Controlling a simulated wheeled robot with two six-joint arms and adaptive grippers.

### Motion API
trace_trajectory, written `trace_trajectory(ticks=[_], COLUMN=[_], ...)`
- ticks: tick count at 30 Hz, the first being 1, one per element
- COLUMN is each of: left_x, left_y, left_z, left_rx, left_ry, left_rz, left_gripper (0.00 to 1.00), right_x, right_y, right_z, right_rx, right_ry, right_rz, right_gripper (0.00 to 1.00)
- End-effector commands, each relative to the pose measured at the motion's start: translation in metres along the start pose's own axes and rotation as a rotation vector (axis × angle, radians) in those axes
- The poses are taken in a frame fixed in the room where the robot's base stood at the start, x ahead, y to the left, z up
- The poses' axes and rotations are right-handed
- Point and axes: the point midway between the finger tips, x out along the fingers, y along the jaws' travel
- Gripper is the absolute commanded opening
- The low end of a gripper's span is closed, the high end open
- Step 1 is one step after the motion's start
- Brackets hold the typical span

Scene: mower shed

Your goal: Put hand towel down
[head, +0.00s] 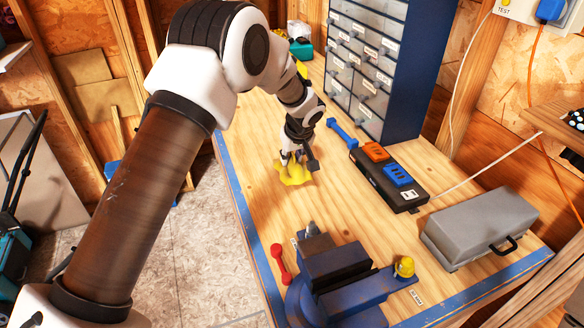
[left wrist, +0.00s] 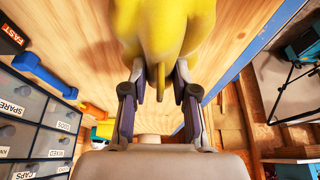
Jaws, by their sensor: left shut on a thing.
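The hand towel (head: 295,174) is yellow and crumpled. My left gripper (head: 298,155) is shut on it from above, over the wooden workbench (head: 255,135). In the left wrist view the towel (left wrist: 163,35) fills the top middle, with a pinched fold between the two fingers of my left gripper (left wrist: 160,92). The lower end of the towel is at or just above the bench top; I cannot tell whether it touches. My right gripper is in neither view.
A blue drawer cabinet (head: 408,75) stands behind the towel. A black charger with orange and blue blocks (head: 390,180) lies to its right. A blue vise (head: 335,272) is in front, with a grey toolbox (head: 480,228) at right. Bare wood surrounds the towel.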

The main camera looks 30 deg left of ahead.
Motion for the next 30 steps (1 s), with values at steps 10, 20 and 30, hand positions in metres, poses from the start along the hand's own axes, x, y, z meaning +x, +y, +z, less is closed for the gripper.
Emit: trace_trajectory(ticks=[10,20,30], left_x=[0.046,0.052,0.05], left_y=[0.0,0.0,0.0], left_z=[0.018,0.021,0.02], left_rx=[-0.001,-0.001,-0.001], left_ry=[0.0,0.001,0.001], left_rz=[0.0,0.001,0.001], left_gripper=[0.0,0.0,0.53], right_x=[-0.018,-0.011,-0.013], right_y=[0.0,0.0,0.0], right_z=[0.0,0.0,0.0], right_rx=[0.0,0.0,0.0], right_ry=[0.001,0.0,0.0], right_rz=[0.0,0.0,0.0], right_gripper=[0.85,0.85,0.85])
